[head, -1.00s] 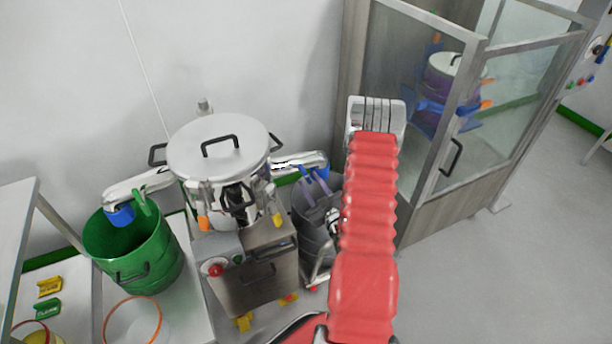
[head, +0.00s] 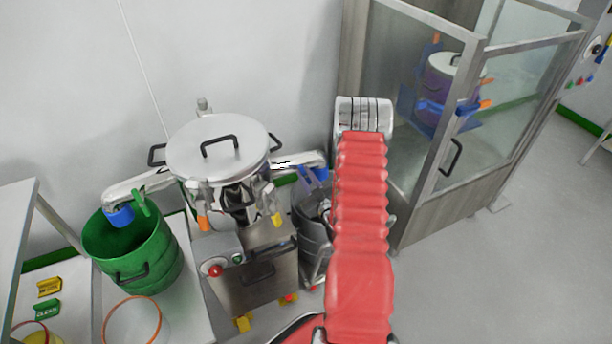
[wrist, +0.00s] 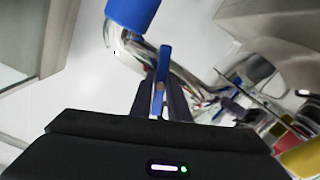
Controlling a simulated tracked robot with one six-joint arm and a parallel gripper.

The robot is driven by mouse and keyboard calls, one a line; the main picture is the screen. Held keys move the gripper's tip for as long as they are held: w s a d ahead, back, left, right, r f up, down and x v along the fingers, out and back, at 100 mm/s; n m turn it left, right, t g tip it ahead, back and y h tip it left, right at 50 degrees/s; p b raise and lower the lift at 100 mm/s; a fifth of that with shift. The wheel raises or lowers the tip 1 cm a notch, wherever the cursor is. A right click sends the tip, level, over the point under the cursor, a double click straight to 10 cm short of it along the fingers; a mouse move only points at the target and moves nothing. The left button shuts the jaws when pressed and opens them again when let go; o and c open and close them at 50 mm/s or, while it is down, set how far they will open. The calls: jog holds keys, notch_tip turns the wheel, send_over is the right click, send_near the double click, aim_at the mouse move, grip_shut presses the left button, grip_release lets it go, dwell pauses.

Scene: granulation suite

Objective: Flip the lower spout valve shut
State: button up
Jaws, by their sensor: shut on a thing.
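A steel vessel (head: 218,152) with a lidded top has two chrome spouts. The right spout (head: 298,160) ends in a blue collar (head: 319,173) over a grey bin (head: 312,235). In the wrist view this chrome pipe (wrist: 124,42) and its blue end (wrist: 133,12) show at the top, with a thin blue valve lever (wrist: 164,62) beside them. My gripper (wrist: 160,98) is shut on the lever, its dark fingers on either side. In the head view my red-sleeved arm hides part of the bin.
The left spout (head: 138,186) has a green lever (head: 149,203) and hangs over a green bucket (head: 135,250). A steel control box (head: 260,265) with a red button stands below the vessel. A glazed cabinet (head: 425,200) stands close right of my arm. Floor at the right is clear.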

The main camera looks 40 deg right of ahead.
grip_shut()
jog(key=shift+m, duration=2.2)
jog(key=o, duration=0.6)
grip_release()
jog(key=v, duration=1.4)
jog(key=shift+w, duration=0.1)
